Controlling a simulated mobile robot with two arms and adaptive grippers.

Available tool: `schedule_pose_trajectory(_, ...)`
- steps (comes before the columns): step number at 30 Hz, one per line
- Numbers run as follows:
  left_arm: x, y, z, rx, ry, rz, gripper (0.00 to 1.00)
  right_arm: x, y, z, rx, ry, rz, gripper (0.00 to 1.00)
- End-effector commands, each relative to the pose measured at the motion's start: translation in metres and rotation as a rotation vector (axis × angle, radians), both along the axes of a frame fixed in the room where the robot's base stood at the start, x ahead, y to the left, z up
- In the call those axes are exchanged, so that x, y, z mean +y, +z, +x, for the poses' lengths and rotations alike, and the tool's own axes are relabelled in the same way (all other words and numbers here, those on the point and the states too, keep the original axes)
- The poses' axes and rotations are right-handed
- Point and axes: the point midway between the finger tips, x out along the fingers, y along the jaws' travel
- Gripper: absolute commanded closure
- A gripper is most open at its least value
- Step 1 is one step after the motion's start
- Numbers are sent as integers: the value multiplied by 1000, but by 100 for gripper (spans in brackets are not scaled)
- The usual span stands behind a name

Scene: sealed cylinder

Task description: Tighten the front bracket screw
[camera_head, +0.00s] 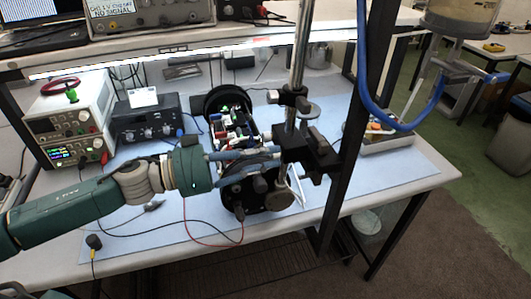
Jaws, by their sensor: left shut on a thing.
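My left gripper (275,163) reaches in from the left on its teal arm. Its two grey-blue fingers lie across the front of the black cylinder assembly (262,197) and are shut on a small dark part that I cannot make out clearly. The assembly stands open on the blue mat, with circuit boards and wires (230,125) showing between its round black ends. The front bracket screw is too small to tell from the parts around it. My right gripper is not in view.
A metal pole (300,50) with a black clamp (318,152) stands close right of the fingers. A red cable (200,240) and black cables cross the blue mat (370,180). Power supplies (73,120) stand at the left, a parts tray (388,135) at the right.

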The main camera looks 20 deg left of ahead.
Motion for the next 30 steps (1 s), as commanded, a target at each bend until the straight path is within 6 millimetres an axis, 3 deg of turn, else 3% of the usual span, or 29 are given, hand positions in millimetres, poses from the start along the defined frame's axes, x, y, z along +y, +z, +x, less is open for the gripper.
schedule_pose_trajectory(14, 1, 3, 1, -381, 4, 252, 100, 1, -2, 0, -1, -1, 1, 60)
schedule_pose_trajectory(30, 0, 1, 0, -808, 3, 541, 100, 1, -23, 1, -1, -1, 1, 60)
